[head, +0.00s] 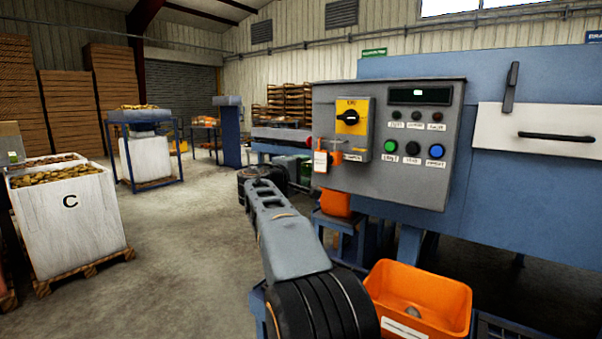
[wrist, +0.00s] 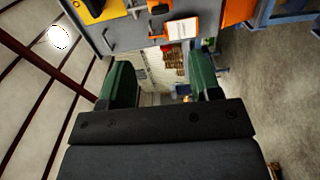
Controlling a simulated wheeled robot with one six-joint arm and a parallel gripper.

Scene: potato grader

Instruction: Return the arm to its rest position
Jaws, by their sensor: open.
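My arm (head: 280,230) reaches forward from the bottom middle of the head view, left of the grey control box. In the wrist view my gripper (wrist: 163,80) shows two green fingers set wide apart, with nothing between them. In the head view the gripper is mostly hidden behind my arm and hard to make out. The grey control box (head: 425,170) carries a yellow switch plate (head: 352,117) with a black rotary knob. An orange and white tag (head: 321,160) hangs at its lower left; the tag (wrist: 182,28) also shows near the top of the wrist view, apart from the fingers.
An orange bin (head: 418,292) with a small roundish object inside sits close to the right of my arm. The blue machine (head: 420,75) fills the right side. A white crate C (head: 72,225) of potatoes stands at left. The concrete floor (head: 190,235) between is clear.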

